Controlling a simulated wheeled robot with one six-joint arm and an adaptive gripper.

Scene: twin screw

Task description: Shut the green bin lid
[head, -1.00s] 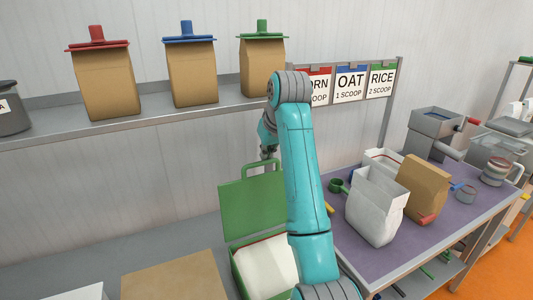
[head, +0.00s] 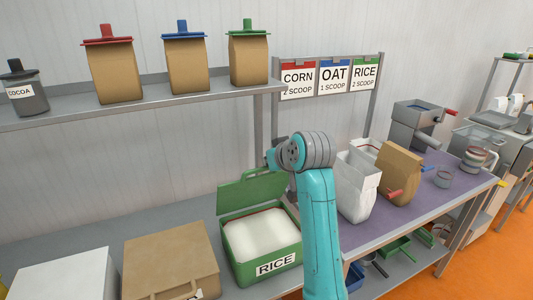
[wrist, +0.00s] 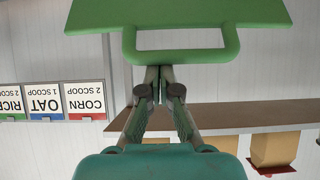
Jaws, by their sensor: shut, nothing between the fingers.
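The green bin (head: 284,262), labelled RICE, stands on the bench and is full of white rice. Its green lid (head: 250,193) is open and stands up at a tilt along the bin's back edge. In the wrist view the lid (wrist: 180,14) fills the top, with its loop handle (wrist: 182,55) hanging toward my gripper. My gripper (wrist: 160,72) is shut and empty, its fingertips at the handle's bar; I cannot tell whether they touch it. In the head view my arm hides most of my gripper.
A brown bin (head: 170,262) and a white bin (head: 65,275) stand to the left. A shelf (head: 130,107) with brown bags runs above. White (head: 358,190) and brown (head: 398,178) bags stand on the purple mat at right, close to my arm.

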